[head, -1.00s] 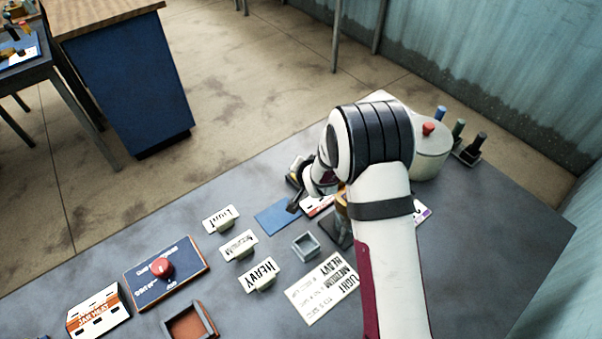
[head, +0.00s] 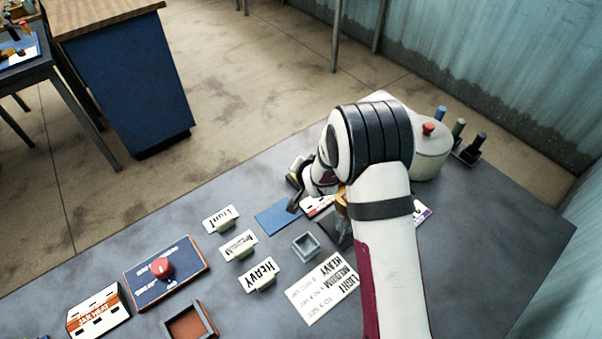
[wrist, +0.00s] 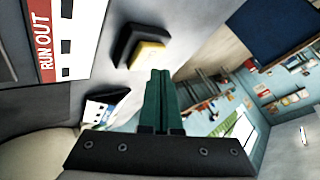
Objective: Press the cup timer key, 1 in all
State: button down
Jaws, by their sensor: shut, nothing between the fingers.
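My gripper (wrist: 161,75) is shut, its dark green fingers together with nothing between them. In the wrist view a black block with a yellow face (wrist: 150,54) lies just beyond the fingertips; I see no label naming it as the cup timer key. A gap seems to show between fingers and block, but contact is hard to judge. In the head view my gripper (head: 294,205) is low over the table by the blue mat (head: 273,219), partly hidden by my arm. A white and red "RUN OUT" card (wrist: 68,40) is at upper left in the wrist view.
Cards reading LIGHT (head: 221,219) and HEAVY (head: 259,275), a small grey square tray (head: 306,246) and a panel with a red knob (head: 161,267) are left of my arm. A pale pot (head: 430,155) stands behind it.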

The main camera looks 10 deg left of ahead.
jog(key=shift+f, duration=0.4)
jog(key=shift+f, duration=0.45)
dwell(0.5)
jog(key=shift+r, duration=0.9)
jog(key=shift+r, duration=2.5)
